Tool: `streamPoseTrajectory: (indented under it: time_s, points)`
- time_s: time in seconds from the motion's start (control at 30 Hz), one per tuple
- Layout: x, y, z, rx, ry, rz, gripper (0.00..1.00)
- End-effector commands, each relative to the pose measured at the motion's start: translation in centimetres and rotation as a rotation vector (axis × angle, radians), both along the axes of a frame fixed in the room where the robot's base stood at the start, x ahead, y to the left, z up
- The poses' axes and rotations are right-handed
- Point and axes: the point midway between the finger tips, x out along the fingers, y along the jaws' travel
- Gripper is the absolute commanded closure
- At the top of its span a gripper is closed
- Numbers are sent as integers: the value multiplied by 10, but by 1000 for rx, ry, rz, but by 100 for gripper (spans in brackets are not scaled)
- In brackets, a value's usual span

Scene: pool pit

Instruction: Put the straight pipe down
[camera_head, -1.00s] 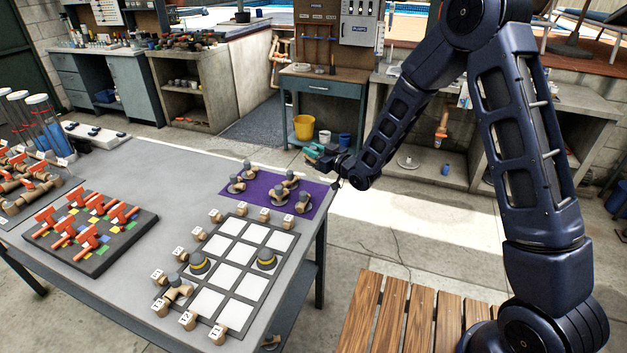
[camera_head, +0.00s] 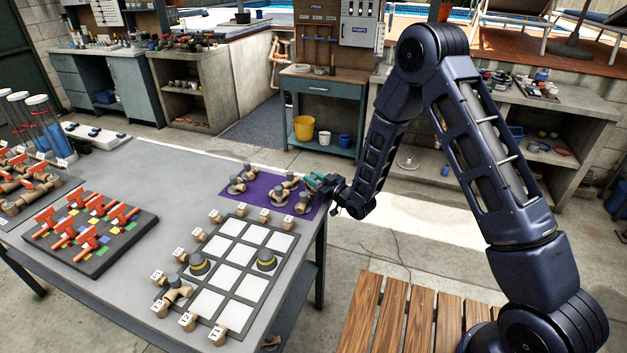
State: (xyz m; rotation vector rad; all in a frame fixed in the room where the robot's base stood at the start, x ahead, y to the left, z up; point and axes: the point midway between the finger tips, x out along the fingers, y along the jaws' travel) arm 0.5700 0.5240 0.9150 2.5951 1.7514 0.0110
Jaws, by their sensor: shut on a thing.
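My gripper (camera_head: 318,186) is at the right edge of the purple mat (camera_head: 262,213), low over the table's back right corner. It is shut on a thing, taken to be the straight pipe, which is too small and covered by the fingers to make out. Several tan pipe pieces with grey round bases stand on the mat, one (camera_head: 304,203) just in front of my gripper and another (camera_head: 290,180) to its left. I cannot tell whether the held piece touches the mat.
A grid board (camera_head: 233,249) with white squares and numbered tan blocks lies in front of the mat. Two dark caps with yellow bands (camera_head: 199,264) stand on it. A black board with red-handled valves (camera_head: 92,236) is at left. Grey table between them is clear.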

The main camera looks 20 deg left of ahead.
Motion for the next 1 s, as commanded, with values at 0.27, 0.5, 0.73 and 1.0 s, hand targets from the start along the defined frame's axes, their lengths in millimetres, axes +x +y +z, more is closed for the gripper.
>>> streamPoseTrajectory:
  time_s: [0.27, 0.5, 0.73, 1.0]
  points:
    - [0, 0, -3, 1, -2, 0, 100]
    - [0, 0, -6, 1, -1, 0, 66]
    - [0, 0, -6, 1, -1, 0, 54]
    - [0, 0, -7, 0, 0, 1, 54]
